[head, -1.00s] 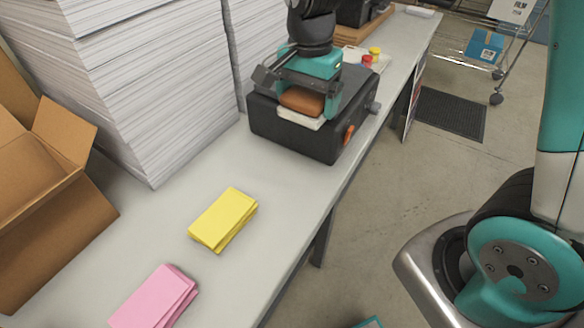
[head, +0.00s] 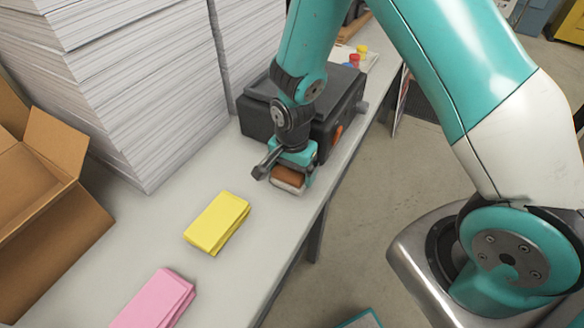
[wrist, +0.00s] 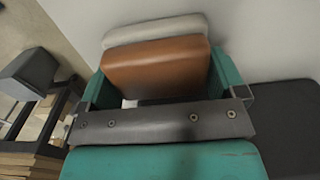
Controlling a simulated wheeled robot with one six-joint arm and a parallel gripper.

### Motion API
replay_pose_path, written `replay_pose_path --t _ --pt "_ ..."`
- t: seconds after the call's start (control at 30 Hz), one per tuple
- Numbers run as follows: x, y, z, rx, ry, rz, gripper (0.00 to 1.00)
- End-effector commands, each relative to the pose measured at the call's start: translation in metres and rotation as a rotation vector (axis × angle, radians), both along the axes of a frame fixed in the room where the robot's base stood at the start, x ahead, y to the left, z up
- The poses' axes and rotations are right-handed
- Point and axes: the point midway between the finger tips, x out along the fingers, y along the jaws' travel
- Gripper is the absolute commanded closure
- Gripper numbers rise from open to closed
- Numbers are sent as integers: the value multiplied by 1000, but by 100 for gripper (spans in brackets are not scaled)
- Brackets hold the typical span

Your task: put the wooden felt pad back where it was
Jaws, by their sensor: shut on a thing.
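The wooden felt pad has a brown wooden body (head: 287,175) with a pale felt layer along one side. My gripper (head: 291,178) is shut on it, low over the grey table between the black machine and the yellow paper stack. In the wrist view the brown pad (wrist: 157,66) sits between the teal fingers, its pale felt (wrist: 155,29) beyond it. I cannot tell whether the felt touches the table. The black machine (head: 330,125) stands just behind my gripper, partly hidden by my arm.
A yellow paper stack (head: 217,222) and a pink paper stack (head: 155,300) lie on the table (head: 170,230). Tall white paper stacks (head: 130,90) and an open cardboard box (head: 45,220) stand at the left. Red and yellow small items (head: 357,55) are at the back.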

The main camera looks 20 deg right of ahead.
Motion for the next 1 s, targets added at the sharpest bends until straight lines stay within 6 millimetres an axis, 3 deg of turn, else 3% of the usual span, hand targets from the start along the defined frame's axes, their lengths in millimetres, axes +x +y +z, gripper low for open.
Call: replay_pose_path --t 0.37,0.4,0.43,0.77,1.0 --pt "0 0 -6 0 0 -1 33" --pt "0 0 -5 1 -1 -1 4" --pt "0 0 -4 1 -1 -1 0" --pt "1 0 3 1 -3 -1 0" --pt "2 0 45 2 -8 0 0"
